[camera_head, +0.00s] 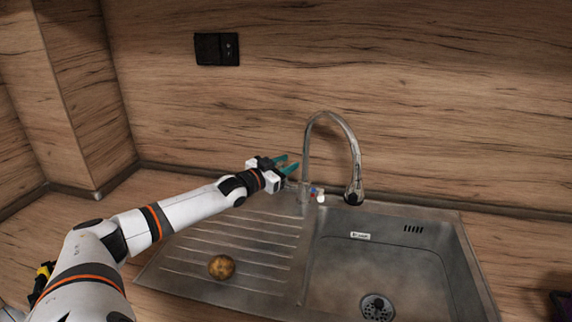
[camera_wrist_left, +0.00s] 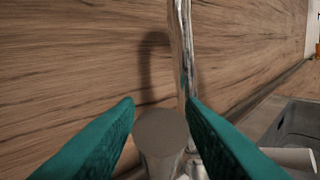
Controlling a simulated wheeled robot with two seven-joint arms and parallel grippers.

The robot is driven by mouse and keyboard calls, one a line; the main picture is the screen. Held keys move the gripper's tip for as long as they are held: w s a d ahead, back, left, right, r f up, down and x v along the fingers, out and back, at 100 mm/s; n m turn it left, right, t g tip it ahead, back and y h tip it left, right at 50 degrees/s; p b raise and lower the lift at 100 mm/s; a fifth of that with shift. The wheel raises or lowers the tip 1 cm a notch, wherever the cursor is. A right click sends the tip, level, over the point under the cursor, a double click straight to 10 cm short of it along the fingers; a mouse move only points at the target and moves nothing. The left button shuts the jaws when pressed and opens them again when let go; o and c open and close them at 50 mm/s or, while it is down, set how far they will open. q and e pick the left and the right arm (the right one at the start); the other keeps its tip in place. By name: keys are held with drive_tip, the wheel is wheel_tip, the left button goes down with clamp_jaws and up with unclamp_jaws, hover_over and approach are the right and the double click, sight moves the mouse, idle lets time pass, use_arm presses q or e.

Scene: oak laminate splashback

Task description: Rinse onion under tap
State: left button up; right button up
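The round brown onion (camera_head: 221,267) sits on the ribbed drainer, left of the sink bowl. The chrome tap (camera_head: 306,150) arches over the bowl (camera_head: 345,262); no water shows at its spout. My left gripper (camera_head: 290,164) is beside the tap's column, above its base, well away from the onion. In the left wrist view, its teal fingers (camera_wrist_left: 160,103) are apart, with a grey round-ended cylinder (camera_wrist_left: 162,130) of the tap between them and the chrome column (camera_wrist_left: 184,60) just beyond. Contact with the cylinder cannot be told. My right gripper is out of view.
The ribbed drainer (camera_head: 235,240) is otherwise clear. The bowl is empty, with a drain (camera_head: 376,307) at its bottom. A wooden splashback (camera_head: 430,100) stands close behind the tap, with a black socket (camera_head: 216,49) on it. A dark object (camera_head: 561,304) is at the lower right.

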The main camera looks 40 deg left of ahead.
use_arm(q)
drive_tip(key=shift+w, duration=0.1)
clamp_jaws()
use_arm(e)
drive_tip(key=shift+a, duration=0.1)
